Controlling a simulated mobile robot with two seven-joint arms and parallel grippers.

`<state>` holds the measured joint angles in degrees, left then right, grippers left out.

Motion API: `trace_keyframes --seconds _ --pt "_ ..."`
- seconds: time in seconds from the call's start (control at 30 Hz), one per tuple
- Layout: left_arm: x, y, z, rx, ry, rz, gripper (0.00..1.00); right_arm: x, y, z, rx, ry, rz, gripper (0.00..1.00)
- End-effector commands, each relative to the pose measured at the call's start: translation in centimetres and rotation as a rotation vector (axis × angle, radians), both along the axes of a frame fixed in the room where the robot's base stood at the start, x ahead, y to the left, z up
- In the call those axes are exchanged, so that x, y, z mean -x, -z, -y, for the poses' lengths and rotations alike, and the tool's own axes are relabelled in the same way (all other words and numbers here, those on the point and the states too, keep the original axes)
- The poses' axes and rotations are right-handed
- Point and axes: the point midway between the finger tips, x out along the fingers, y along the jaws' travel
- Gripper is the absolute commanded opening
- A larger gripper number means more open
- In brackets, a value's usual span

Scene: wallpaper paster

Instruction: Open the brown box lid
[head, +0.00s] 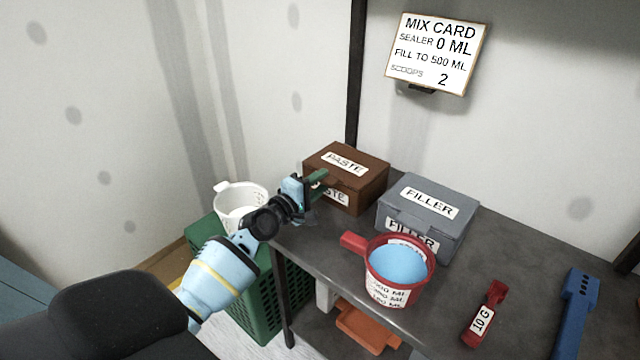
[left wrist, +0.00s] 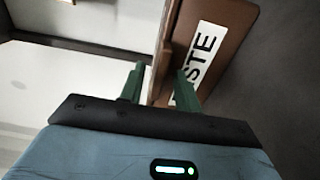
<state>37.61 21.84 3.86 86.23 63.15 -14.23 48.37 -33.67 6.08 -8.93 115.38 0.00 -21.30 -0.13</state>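The brown box (head: 362,189), labelled PASTE, stands at the back left of the grey table. Its brown lid (head: 370,167) lies flat and closed on top. My left gripper (head: 319,182) is at the box's left front side, near the lid's edge, and hides part of the front label. In the left wrist view, the green fingers of my left gripper (left wrist: 160,88) are apart, with the edge of the brown box (left wrist: 222,22) just beyond and partly between them. Whether a finger touches the box I cannot tell. My right gripper is not in view.
A grey FILLER box (head: 429,216) stands right of the brown box. A red-handled measuring cup (head: 389,293) with blue content is in front. A red 10 G scoop (head: 484,318) and blue tool (head: 574,312) lie right. A white bucket (head: 235,207) and green crate (head: 262,308) are left.

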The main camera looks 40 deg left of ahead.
Motion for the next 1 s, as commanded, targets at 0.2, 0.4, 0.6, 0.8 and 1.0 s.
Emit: trace_keyframes --seconds 0.2,0.4,0.6,0.8,1.0 --pt "-0.47 -0.04 0.04 0.000 0.000 0.001 0.33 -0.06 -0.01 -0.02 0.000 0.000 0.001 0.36" --pt "-0.44 -0.05 0.04 0.001 0.000 0.001 0.26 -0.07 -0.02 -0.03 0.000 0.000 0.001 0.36" --pt "-0.43 -0.05 0.05 0.001 0.000 0.001 0.00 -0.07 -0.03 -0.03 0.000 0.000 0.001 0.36" --pt "-0.42 -0.05 0.05 0.001 0.000 0.001 0.00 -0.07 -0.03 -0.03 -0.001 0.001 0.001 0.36" --pt "-0.44 -0.22 -0.05 0.001 0.000 -0.004 0.00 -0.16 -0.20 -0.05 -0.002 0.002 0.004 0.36"
